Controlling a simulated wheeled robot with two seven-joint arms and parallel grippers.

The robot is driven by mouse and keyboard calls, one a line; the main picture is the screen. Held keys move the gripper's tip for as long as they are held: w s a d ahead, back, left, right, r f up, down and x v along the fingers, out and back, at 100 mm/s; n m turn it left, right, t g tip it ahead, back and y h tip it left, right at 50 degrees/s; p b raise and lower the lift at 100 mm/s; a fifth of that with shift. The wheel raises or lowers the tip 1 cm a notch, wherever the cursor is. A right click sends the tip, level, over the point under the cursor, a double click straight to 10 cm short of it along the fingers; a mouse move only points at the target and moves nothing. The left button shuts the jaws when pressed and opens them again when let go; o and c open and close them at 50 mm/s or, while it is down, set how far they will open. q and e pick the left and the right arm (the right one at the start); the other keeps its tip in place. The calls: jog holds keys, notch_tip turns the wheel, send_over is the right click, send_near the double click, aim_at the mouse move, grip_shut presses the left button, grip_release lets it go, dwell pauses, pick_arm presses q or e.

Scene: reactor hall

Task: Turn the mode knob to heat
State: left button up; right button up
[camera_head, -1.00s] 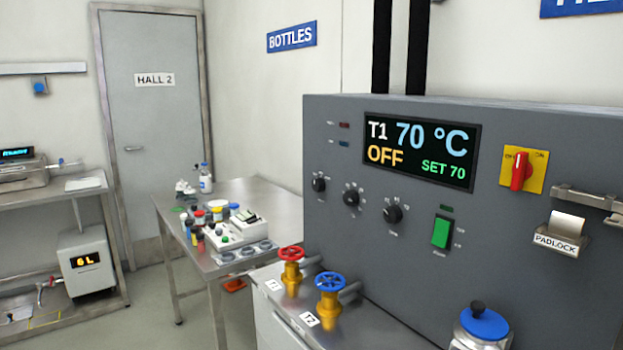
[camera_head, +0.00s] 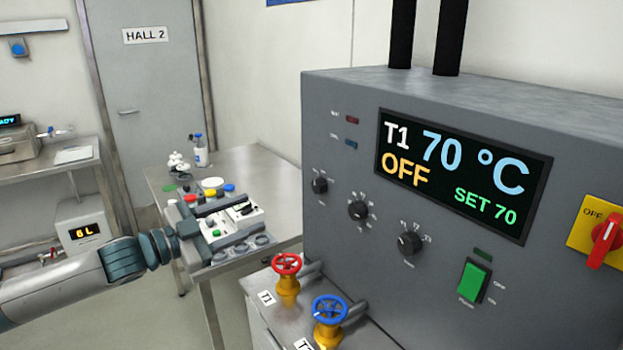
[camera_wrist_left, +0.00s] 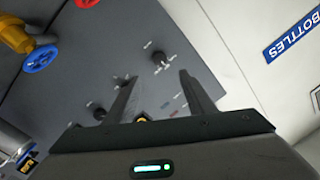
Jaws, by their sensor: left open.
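The grey control panel carries three black knobs in a slanting row: a left knob (camera_head: 319,185), a middle knob (camera_head: 358,210) and a right knob (camera_head: 409,243). Their labels are too small to read surely, so I cannot tell which is the mode knob. The display (camera_head: 455,175) reads T1, 70 °C, OFF, SET 70. My left gripper (camera_head: 250,213) is open and empty, left of the knobs and apart from the panel. In the left wrist view its two fingers (camera_wrist_left: 155,90) point toward the panel, with a black knob (camera_wrist_left: 158,58) beyond them. My right gripper is not in view.
A red valve wheel (camera_head: 286,264) and a blue one (camera_head: 329,309) stand below the knobs. A green switch (camera_head: 474,283) and a red rotary switch (camera_head: 605,240) are to the right.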

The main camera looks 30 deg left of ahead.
pick_arm(q)
jog(key=b, duration=0.1)
send_near(315, 187)
jog(key=shift+p+x, duration=1.55)
jog(key=shift+x, duration=1.4)
jog(key=shift+p+x, duration=0.3)
jog(key=shift+x, duration=0.6)
jog(key=shift+d, duration=0.1)
jog(key=shift+s, duration=0.1)
jog(key=c, duration=1.1)
